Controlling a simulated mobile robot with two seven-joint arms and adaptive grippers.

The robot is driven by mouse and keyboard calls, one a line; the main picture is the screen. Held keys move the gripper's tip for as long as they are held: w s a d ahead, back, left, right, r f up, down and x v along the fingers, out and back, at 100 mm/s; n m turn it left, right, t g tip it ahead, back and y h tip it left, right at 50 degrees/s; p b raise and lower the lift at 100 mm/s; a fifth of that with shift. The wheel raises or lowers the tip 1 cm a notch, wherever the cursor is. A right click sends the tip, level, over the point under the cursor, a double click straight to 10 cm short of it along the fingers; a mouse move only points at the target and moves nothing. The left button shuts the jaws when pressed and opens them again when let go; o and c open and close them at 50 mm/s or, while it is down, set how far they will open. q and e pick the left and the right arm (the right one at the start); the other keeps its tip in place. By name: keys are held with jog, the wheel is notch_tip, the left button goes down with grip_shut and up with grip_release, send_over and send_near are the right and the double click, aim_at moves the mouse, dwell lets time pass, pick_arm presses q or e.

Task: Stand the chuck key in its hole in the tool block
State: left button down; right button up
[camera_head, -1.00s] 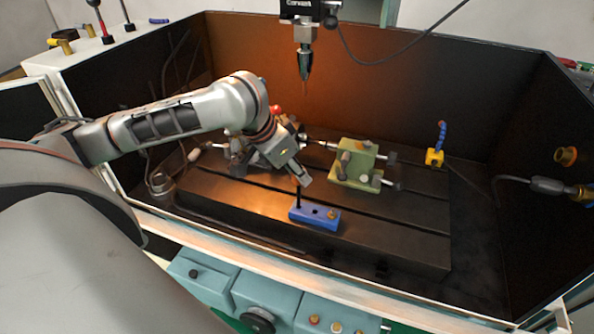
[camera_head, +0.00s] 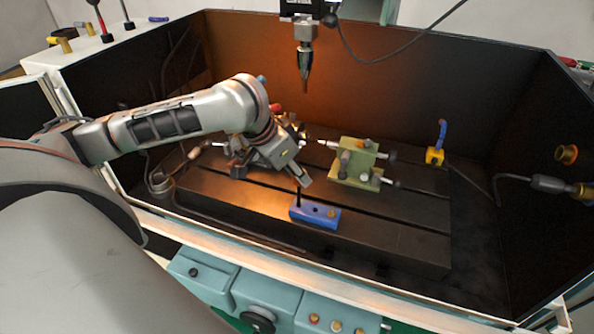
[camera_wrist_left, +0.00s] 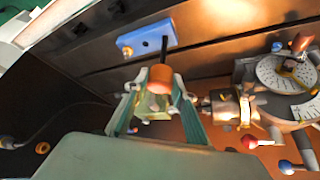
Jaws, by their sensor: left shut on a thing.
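The blue tool block (camera_head: 325,217) lies on the dark slotted table and also shows at the top of the left wrist view (camera_wrist_left: 135,42). My left gripper (camera_head: 304,180) is just above the block's left end. In the left wrist view its fingers (camera_wrist_left: 158,92) are shut around the copper-coloured end of the chuck key (camera_wrist_left: 160,77). The key's thin black shank (camera_head: 298,198) points down to the block's left end. I cannot tell how far it is inside a hole. A dark hole and a brass piece show farther right on the block. My right gripper is out of view.
A green vise (camera_head: 356,165) stands behind and right of the block. The indexing chuck (camera_wrist_left: 285,80) is close beside my gripper in the left wrist view. A spindle (camera_head: 304,60) hangs above. The table right of the block is clear.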

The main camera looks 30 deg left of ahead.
pick_arm(q)
jog(key=shift+f, duration=0.9)
jog(key=c, duration=1.6)
grip_release()
jog(key=shift+r, duration=0.2)
jog(key=v, duration=1.1)
jog(key=shift+s+a+r, duration=0.1)
jog(key=shift+s+r, duration=0.1)
jog(key=shift+s, duration=0.15)
